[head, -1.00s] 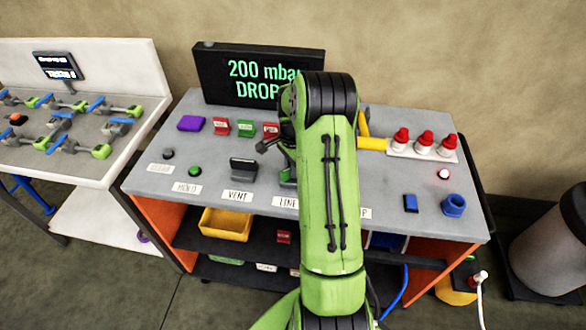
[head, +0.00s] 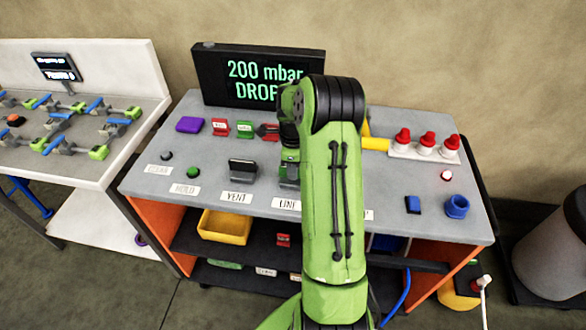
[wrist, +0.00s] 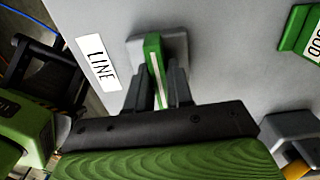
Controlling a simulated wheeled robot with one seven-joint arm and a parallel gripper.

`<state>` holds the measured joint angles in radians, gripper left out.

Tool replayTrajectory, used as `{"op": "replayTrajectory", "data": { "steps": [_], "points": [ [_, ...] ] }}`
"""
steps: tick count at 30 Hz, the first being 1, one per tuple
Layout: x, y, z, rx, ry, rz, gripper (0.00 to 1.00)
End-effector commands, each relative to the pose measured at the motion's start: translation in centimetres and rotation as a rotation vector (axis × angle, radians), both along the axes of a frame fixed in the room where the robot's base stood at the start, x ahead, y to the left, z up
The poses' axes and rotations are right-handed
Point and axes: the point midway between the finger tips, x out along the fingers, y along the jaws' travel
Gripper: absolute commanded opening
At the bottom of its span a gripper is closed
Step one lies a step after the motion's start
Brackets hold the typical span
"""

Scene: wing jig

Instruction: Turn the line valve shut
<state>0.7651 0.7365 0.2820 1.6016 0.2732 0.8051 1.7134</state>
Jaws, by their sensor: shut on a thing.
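The line valve shows in the wrist view as a green handle (wrist: 154,58) with a white stripe, standing on a grey square base (wrist: 175,46) beside the white LINE label (wrist: 98,62). My gripper (wrist: 158,90) has its two dark fingers on either side of the handle and is shut on it. In the head view my green arm hides most of the valve. The LINE label (head: 286,204) shows in front of it, and my gripper there is largely hidden by the arm.
The VENT valve (head: 242,168) with a dark handle stands just left. A black display (head: 258,75) at the back reads 200 mbar DROP, partly covered. Colored tags (head: 245,129) lie behind, and red-capped bottles (head: 425,143) stand at the right. A blue cup (head: 456,206) sits front right.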

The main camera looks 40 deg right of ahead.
Motion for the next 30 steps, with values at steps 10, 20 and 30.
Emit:
{"op": "replayTrajectory", "data": {
  "steps": [10,20,30],
  "points": [
    [0.1,-0.08,0.16,-0.003,-0.004,-0.036,0.0],
    [0.1,-0.09,0.16,-0.003,-0.004,-0.036,0.32],
    [0.04,-0.03,0.17,-0.001,-0.002,-0.034,0.41]
  ]
}}
